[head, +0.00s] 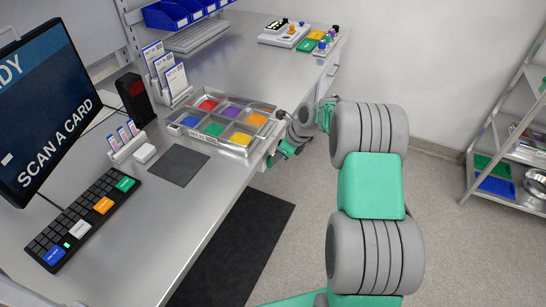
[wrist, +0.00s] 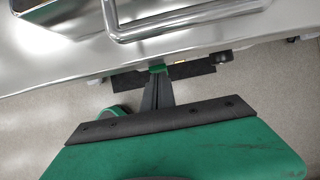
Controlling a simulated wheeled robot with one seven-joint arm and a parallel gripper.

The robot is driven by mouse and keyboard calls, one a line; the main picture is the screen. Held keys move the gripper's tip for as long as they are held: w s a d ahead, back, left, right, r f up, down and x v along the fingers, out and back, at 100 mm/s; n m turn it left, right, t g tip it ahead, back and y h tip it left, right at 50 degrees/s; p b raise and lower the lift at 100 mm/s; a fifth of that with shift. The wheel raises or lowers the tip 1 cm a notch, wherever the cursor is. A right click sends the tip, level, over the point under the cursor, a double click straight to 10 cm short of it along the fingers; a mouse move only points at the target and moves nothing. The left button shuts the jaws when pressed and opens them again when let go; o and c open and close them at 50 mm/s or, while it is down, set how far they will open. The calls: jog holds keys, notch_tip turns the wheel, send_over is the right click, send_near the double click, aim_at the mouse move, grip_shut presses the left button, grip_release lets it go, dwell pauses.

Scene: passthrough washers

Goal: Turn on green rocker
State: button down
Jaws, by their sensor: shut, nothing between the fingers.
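A small green piece (wrist: 157,67), which looks like the green rocker, shows in the wrist view on a dark strip (wrist: 195,76) by the table's front edge. My gripper (wrist: 157,80) is shut and empty, its fingertips pointing at the green piece and very close to it. I cannot tell whether they touch, or which way the rocker is tilted. In the head view my gripper (head: 271,158) is at the table's front edge, beside the metal tray, and the rocker cannot be made out there.
The metal tray (head: 172,116) with coloured compartments sits on the metal table (head: 228,80) close to my gripper; its handle (wrist: 185,24) shows in the wrist view. A keyboard (head: 72,228), monitor (head: 45,105) and card holders stand left. A shelf rack (head: 500,140) stands right. The floor between is open.

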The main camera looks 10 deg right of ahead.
jog(key=shift+r+p, duration=0.8)
jog(key=shift+p, duration=0.15)
jog(key=shift+d, duration=0.1)
jog(key=s+v, duration=0.1)
jog(key=v, duration=1)
jog(key=shift+d, duration=0.5)
jog(key=shift+f, duration=0.1)
